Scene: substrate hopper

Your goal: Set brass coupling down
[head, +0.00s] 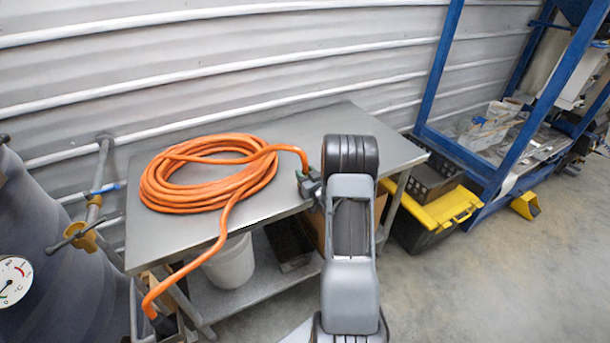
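An orange hose (205,180) lies coiled on a grey metal table (330,128). One end of it arches off the coil to the right and runs down into my gripper (308,184). My gripper is small and dark in this view, at the table's front edge, and appears closed around that hose end. No brass coupling can be made out there; the fingers and my arm hide the hose's tip. The hose's other end drops over the table's front left edge to a black end piece (163,325).
A brass-coloured fitting (84,238) sits on a pipe beside a dark tank with a dial (14,280) at the left. A white bucket (231,262) stands on the lower shelf. A black and yellow toolbox (436,214) and a blue frame (510,168) stand right. The tabletop right of the coil is clear.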

